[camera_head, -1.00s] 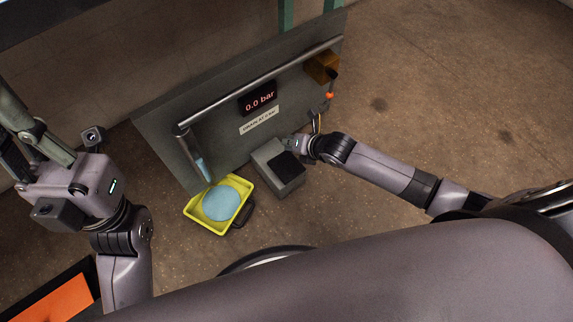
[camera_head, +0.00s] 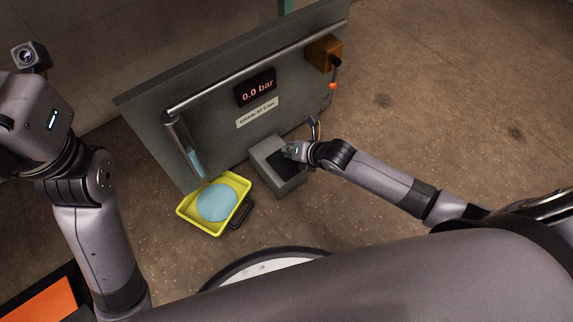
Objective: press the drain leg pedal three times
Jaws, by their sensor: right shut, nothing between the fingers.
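The drain leg pedal is a grey box (camera_head: 262,152) with a black pad (camera_head: 284,166), on the floor at the foot of the grey panel. My right gripper (camera_head: 287,154) is shut and empty, its tips over the upper part of the black pad. I cannot tell whether the tips touch the pad. The display (camera_head: 256,88) on the panel reads 0.0 bar, above a white label (camera_head: 257,113). Of my left arm only the wrist and forearm show at the left edge; its fingers are out of the frame.
A yellow tray (camera_head: 240,182) with light blue liquid (camera_head: 215,204) lies left of the pedal, below a clear tube (camera_head: 184,146) holding blue fluid. A pipe (camera_head: 262,68) crosses the panel to a brass block (camera_head: 324,53). An orange-topped item (camera_head: 40,304) is at lower left. Floor at right is clear.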

